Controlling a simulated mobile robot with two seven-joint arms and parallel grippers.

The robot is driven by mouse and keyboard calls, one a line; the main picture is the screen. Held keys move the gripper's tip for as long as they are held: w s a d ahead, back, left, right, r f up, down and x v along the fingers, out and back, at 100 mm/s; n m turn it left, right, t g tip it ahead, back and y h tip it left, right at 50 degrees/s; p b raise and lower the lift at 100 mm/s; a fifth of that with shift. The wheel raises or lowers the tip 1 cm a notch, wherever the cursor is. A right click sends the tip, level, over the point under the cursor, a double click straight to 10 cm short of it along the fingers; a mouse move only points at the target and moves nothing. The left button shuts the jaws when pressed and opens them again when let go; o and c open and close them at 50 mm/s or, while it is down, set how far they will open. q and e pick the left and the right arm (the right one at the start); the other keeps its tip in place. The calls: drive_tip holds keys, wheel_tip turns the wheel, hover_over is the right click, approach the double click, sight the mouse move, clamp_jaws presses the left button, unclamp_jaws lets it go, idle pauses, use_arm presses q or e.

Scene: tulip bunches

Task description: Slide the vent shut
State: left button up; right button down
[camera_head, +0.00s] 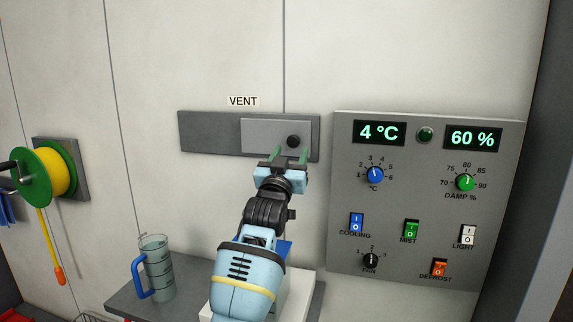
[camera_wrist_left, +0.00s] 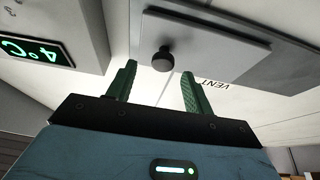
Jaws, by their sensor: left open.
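The vent is a dark grey wall panel (camera_head: 208,132) under a "VENT" label (camera_head: 243,101). A lighter grey sliding plate (camera_head: 262,134) covers its right part, and the dark left part is uncovered. A round black knob (camera_head: 293,141) sticks out near the plate's right end. My left gripper (camera_head: 290,156) is open and empty just below the knob, its green fingers pointing up toward it. In the left wrist view the knob (camera_wrist_left: 163,60) shows beyond and between the two fingertips (camera_wrist_left: 160,72), and the plate (camera_wrist_left: 215,38) is behind it. Contact with the knob cannot be told. My right gripper is not in view.
A control panel (camera_head: 400,274) with displays, dials and switches stands close to the vent's right. Below are a grey shelf (camera_head: 125,300) and a clear jug (camera_head: 158,270) with a blue handle. A yellow hose reel (camera_head: 58,172) hangs at left. The wall left of the vent is bare.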

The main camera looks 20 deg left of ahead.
use_arm(q)
drive_tip(key=shift+v, duration=1.9)
drive_tip(key=shift+f, duration=0.1)
